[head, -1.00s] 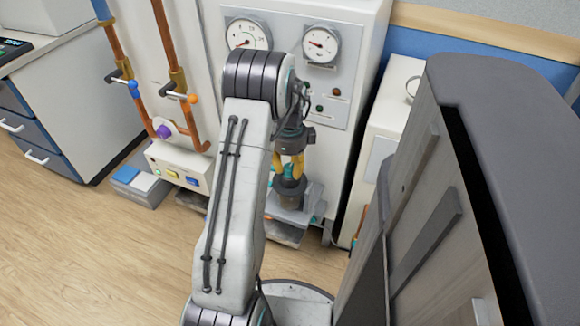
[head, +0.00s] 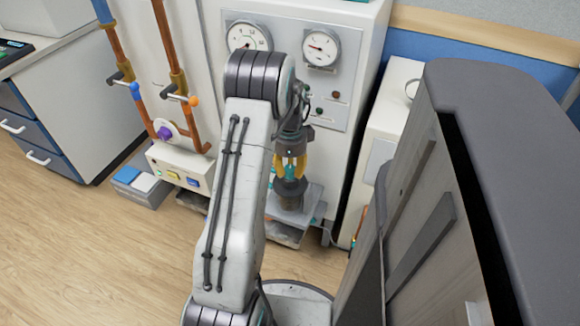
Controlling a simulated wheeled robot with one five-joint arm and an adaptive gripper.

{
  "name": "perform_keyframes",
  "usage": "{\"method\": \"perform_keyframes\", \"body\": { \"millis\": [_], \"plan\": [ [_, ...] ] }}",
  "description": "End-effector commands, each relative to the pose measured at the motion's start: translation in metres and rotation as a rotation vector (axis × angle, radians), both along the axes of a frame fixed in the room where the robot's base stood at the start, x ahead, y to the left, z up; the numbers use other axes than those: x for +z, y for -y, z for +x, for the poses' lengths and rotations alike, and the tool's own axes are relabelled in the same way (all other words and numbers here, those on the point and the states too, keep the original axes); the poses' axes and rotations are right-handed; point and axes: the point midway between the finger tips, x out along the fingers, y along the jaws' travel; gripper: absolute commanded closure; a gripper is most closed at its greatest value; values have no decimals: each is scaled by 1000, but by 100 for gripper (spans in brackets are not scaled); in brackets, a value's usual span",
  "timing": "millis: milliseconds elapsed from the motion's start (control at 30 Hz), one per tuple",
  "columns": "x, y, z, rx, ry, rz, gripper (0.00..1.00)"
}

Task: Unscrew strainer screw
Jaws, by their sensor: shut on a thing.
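My gripper (head: 290,166) points down in front of the white cabinet, below my forearm. Its yellow fingers are shut on the top of a dark round fitting (head: 290,190), which looks like the strainer with its screw. The screw itself is hidden between the fingers. The fitting stands upright on a grey block (head: 310,200) low at the cabinet's front. My arm covers the left side of this area.
The white cabinet (head: 365,60) carries two round gauges (head: 321,47). Copper pipes (head: 165,50) with valve handles run down on the left to a white button box (head: 178,168). A large grey cabinet (head: 480,130) stands close on the right. Wooden floor (head: 100,240) is clear at lower left.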

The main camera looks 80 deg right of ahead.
Motion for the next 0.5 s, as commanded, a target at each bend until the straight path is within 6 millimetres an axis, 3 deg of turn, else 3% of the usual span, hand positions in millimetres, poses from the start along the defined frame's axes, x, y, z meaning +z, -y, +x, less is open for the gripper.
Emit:
{"method": "perform_keyframes", "body": {
  "millis": [500],
  "plan": [
    [-1,-1,0,492,0,3,100]
  ]
}}
